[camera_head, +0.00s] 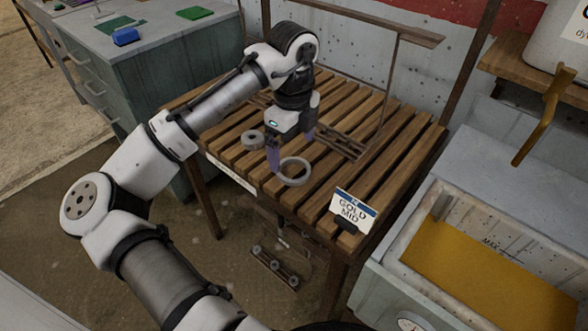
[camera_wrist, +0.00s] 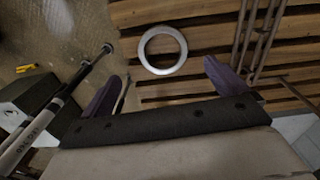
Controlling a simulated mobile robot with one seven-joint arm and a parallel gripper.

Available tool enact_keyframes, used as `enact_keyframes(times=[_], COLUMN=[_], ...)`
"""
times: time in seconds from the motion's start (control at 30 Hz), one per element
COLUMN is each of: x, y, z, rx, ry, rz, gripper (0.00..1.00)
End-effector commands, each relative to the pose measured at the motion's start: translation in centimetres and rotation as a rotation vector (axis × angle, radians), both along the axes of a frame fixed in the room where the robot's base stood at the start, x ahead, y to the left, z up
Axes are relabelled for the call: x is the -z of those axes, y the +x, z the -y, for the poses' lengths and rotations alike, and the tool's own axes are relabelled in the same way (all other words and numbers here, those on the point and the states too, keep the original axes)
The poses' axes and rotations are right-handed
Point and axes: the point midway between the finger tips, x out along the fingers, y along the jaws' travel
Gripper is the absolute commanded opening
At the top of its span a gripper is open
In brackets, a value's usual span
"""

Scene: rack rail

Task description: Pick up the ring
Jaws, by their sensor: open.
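A pale grey ring (camera_head: 292,183) lies flat on the slatted wooden table near its front edge. It also shows in the wrist view (camera_wrist: 163,72), lying on the slats ahead of my jaws. My gripper (camera_head: 289,157) is open, with its purple fingers spread and pointing down, just behind the ring in the head view. In the wrist view my gripper (camera_wrist: 163,82) has nothing between its fingers, and the ring sits slightly beyond the gap between the tips. The height of the fingertips above the slats is hard to tell.
A smaller, thicker grey ring-like piece (camera_head: 244,139) lies left of my gripper. A "GOLD MID" sign (camera_head: 353,210) stands at the table's front right corner. A trough with yellow contents (camera_head: 392,250) is at right.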

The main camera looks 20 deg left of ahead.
Motion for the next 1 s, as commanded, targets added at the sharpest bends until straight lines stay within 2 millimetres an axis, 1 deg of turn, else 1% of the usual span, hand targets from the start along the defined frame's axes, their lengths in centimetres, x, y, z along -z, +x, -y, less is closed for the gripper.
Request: enact_keyframes(times=[0.03,0.23,0.43,0.53,0.63,0.8,0.83,1.0], x=[0.5,1.8,4.7,5.9,6.3,6.4,6.4,6.3], y=[0.0,0.1,0.4,0.4,0.4,0.5,0.5,0.5], z=[0.0,0.0,-0.2,-0.1,-0.1,-0.1,-0.1,-0.1], rx=[0.000,0.000,-0.002,-0.001,-0.001,-0.001,-0.001,-0.001], ry=[0.000,0.000,-0.001,-0.001,-0.001,-0.001,-0.001,-0.001], rz=[0.001,0.001,0.001,0.002,0.003,0.003,0.003,0.003], gripper=[0.98,0.98,0.98,0.98,0.98,0.98,0.96,0.74])
